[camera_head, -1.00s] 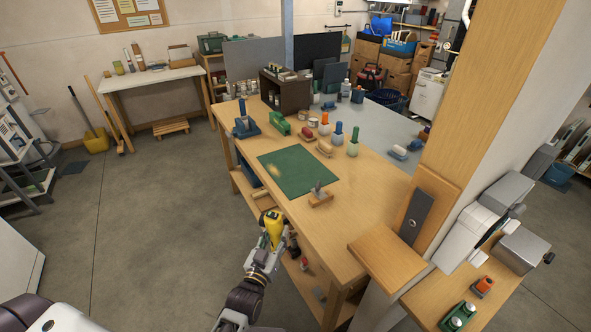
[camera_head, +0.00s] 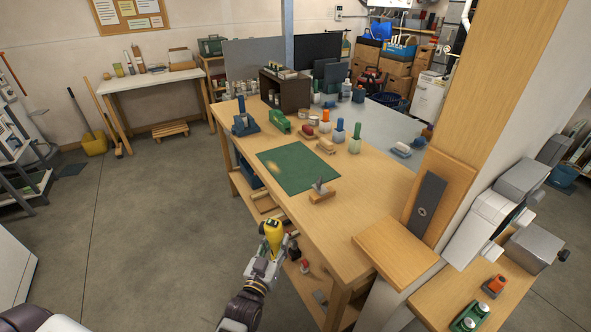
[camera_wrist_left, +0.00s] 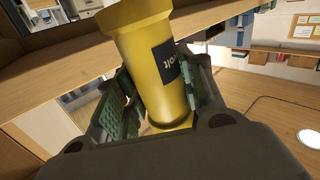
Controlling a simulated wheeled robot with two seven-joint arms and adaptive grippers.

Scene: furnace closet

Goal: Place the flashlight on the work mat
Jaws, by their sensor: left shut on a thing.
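The flashlight (camera_head: 272,232) is yellow with a dark label and stands roughly upright in my left gripper (camera_head: 275,252). In the left wrist view, the yellow flashlight (camera_wrist_left: 155,70) sits between the two green-padded fingers of the left gripper (camera_wrist_left: 155,108), which are shut on it. The gripper is beside the near left edge of the wooden workbench, over the floor side. The green work mat (camera_head: 292,168) lies flat on the bench, farther away than the gripper, and bears a pale yellowish patch. My right gripper is not in view.
The wooden workbench (camera_head: 345,205) holds a small wooden-based tool (camera_head: 321,192) near the mat's right corner. Several bottles, a green tool (camera_head: 280,122) and a blue tool (camera_head: 243,118) stand behind the mat. A wooden post (camera_head: 495,90) rises at the right.

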